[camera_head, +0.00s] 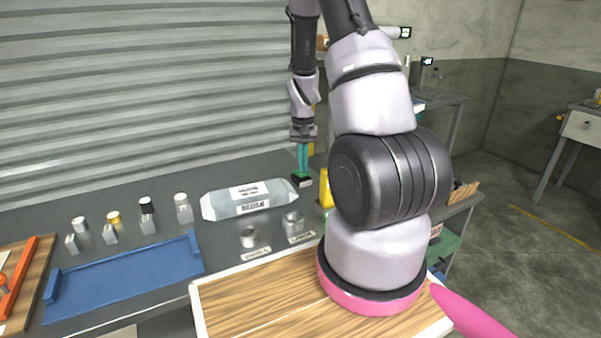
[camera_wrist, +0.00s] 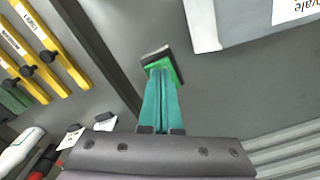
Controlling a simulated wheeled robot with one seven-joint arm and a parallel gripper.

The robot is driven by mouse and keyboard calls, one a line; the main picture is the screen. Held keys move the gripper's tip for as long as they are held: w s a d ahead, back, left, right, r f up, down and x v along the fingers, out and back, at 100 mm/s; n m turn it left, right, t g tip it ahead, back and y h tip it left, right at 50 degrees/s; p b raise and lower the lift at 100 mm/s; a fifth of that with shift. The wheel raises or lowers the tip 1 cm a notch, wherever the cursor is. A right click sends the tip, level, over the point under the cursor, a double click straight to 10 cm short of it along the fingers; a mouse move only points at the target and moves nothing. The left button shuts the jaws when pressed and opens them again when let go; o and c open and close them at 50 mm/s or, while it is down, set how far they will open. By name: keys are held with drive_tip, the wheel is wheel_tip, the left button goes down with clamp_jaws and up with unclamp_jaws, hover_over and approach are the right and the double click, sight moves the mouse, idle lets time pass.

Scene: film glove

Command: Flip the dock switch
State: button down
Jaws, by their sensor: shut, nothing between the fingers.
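A small green block with a dark top (camera_head: 302,180), which looks like the dock switch, stands near the back edge of the dark bench in the head view. It also shows in the wrist view (camera_wrist: 161,62) as a bright green piece with a black and grey end. My gripper (camera_head: 303,169) points down with its teal fingers together and empty. In the wrist view the fingertips (camera_wrist: 162,74) overlap the green piece; I cannot tell whether they touch it. The switch's lever position is partly hidden by the fingers.
A grey labelled bag (camera_head: 249,199) lies left of the block. A blue tray (camera_head: 125,272) and several small jars are further left. Yellow bars with black knobs (camera_wrist: 52,50) lie left in the wrist view.

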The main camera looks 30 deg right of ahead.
drive_tip(key=shift+f, duration=0.35)
drive_tip(key=shift+r, duration=3.5)
drive_tip(key=s+a+r+t+y, duration=0.1)
drive_tip(key=s+a+r+t, duration=0.2)
drive_tip(key=r, duration=0.7)
drive_tip(key=s+a+r+t, duration=0.1)
drive_tip(key=s+a+r, duration=0.3)
drive_tip(key=r, duration=0.5)
drive_tip(key=s+a+r+t, duration=0.1)
drive_tip(key=s+a+r, duration=0.2)
drive_tip(key=s+r, duration=0.2)
drive_tip(key=s+a+r+n+t+y, duration=0.1)
drive_tip(key=s+a+r+t, duration=0.1)
drive_tip(key=s+r, duration=0.3)
drive_tip(key=s+a, duration=0.1)
drive_tip(key=s, duration=0.1)
drive_tip(key=shift+s+a, duration=0.2)
drive_tip(key=shift+s, duration=0.15)
